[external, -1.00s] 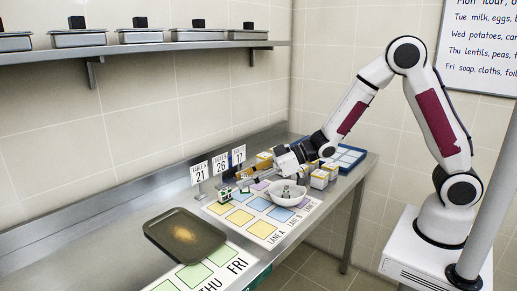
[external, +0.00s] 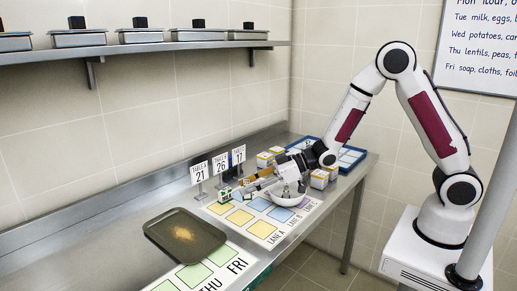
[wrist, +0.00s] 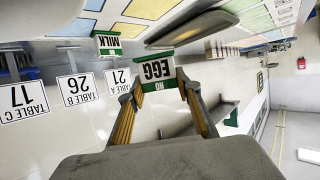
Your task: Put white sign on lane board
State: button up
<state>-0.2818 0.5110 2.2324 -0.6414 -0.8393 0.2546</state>
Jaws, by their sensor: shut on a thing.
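My gripper (wrist: 156,94) is shut on a small white sign (wrist: 155,71) reading "NO EGG", with green edging. The sign appears upside down between the fingertips in the wrist view. In the external view my gripper (external: 249,183) reaches left over the back of the lane board, and the held sign is too small there to read. The lane board (external: 239,232) is white, with yellow, blue and purple squares and lane labels along its front. A second sign, reading "MILK" (wrist: 108,44), stands at the board's back left in the external view (external: 224,194).
Table signs 21 (external: 199,171), 26 (external: 220,163) and 17 (external: 239,155) stand behind the board. A blue tray (external: 351,157) lies behind; a dark tray (external: 185,239) lies left.

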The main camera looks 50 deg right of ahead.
jog(key=shift+f, duration=1.75)
jog(key=shift+f, duration=0.1)
jog(key=shift+f, duration=2)
jog(key=shift+f, duration=0.2)
jog(key=o, duration=1)
jog(key=shift+o, duration=0.2)
